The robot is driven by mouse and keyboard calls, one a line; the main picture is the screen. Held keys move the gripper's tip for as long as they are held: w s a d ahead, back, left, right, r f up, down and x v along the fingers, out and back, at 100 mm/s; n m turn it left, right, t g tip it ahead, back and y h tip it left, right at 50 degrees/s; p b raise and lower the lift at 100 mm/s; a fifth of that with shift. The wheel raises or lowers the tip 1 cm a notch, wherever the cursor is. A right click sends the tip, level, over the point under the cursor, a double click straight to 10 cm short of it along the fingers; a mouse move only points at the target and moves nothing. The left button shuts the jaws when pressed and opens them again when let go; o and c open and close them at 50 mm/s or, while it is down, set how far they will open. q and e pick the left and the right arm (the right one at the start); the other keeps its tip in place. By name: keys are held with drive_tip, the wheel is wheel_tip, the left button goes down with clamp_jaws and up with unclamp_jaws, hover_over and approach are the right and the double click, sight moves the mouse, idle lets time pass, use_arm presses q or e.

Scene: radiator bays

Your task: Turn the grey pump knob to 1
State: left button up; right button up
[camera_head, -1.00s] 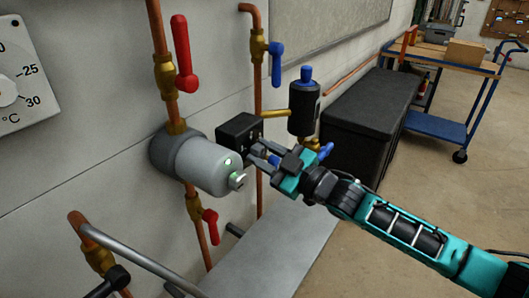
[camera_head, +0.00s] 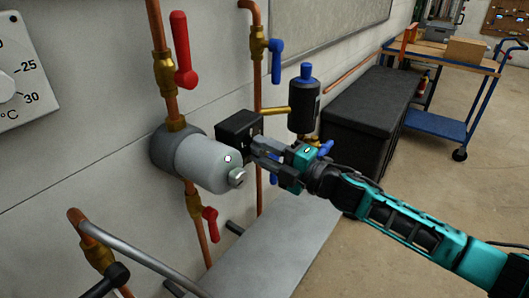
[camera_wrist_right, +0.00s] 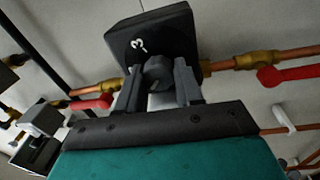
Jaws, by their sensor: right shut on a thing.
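The grey pump (camera_head: 207,163) is a cylinder on a vertical copper pipe, with a small pale light (camera_head: 227,159) and a silver end piece (camera_head: 237,177). In the right wrist view, the dark grey round knob (camera_wrist_right: 157,72) stands on the face of the black box, which bears a white "3" (camera_wrist_right: 139,44). My right gripper (camera_head: 262,147) is shut on this knob, with one finger on each side; its fingers also show in the wrist view (camera_wrist_right: 157,90). Other marks and the knob's pointer are hidden.
A red lever (camera_head: 182,55) and a blue lever (camera_head: 276,60) are on the pipes above. A dark canister with a blue cap (camera_head: 304,105) stands close behind my right gripper. A black chest (camera_head: 370,110) and a blue cart (camera_head: 437,123) are farther right. The floor is clear.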

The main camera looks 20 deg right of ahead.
drive_tip(key=shift+n, duration=1.4)
drive_tip(key=shift+r+n, duration=0.1)
drive_tip(key=shift+n, duration=0.2)
drive_tip(key=o, duration=1)
drive_tip(key=shift+d, duration=0.1)
drive_tip(key=shift+s+d+f, duration=0.15)
drive_tip(key=shift+s+f, duration=0.05)
drive_tip(key=shift+s, duration=0.05)
drive_tip(key=shift+r+b+v, duration=0.15)
drive_tip(key=shift+b+v, duration=0.4)
drive_tip(key=shift+v, duration=2.5)
drive_tip(key=shift+r+b+v, duration=0.15)
drive_tip(key=shift+b+v, duration=0.4)
drive_tip(key=shift+v, duration=2.5)
